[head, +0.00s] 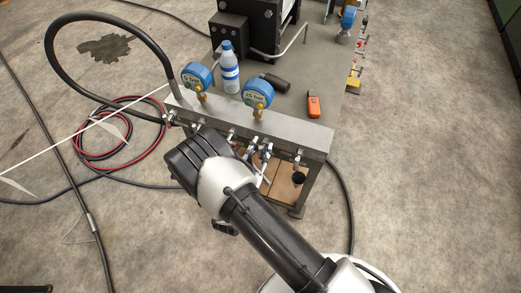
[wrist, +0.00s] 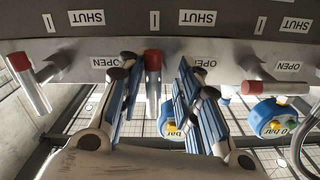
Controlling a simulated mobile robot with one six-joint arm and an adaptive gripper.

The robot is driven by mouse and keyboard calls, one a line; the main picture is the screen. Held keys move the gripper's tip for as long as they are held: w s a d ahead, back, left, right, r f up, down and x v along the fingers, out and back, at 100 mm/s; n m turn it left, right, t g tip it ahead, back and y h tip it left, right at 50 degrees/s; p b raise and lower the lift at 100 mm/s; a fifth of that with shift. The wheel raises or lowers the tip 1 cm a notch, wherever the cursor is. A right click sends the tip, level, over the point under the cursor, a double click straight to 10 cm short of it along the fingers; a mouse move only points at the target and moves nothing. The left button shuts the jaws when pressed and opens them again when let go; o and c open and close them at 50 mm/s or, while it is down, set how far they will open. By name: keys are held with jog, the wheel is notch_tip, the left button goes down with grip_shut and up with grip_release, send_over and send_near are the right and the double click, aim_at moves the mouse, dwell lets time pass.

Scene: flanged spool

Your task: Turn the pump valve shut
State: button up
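In the wrist view my gripper (wrist: 158,66) is open, with one blue-padded finger on each side of a valve lever (wrist: 153,92). This lever has a red end and a silver handle pointing straight down in the picture. Gaps show between the lever and both fingers. Upside-down SHUT and OPEN labels are on the panel (wrist: 225,50) behind it. No label naming the pump valve is readable. In the head view my gripper (head: 260,151) is at the front of the grey manifold (head: 305,137); the lever between its fingers is too small to make out.
A second lever (wrist: 33,90) is on the left of the wrist view, slanted; a third (wrist: 284,88) on the right lies sideways. Blue gauges (head: 258,94) (head: 197,76) stand on the manifold. A bottle (head: 229,72) and an orange device (head: 314,106) are on the bench behind.

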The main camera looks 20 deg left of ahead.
jog(key=shift+d+f, duration=0.1)
jog(key=shift+d, duration=0.05)
jog(key=shift+s, duration=0.1)
jog(key=shift+s, duration=0.2)
jog(key=s, duration=0.7)
jog(key=s+a, duration=0.1)
jog(key=s, duration=0.3)
jog(key=shift+s, duration=0.2)
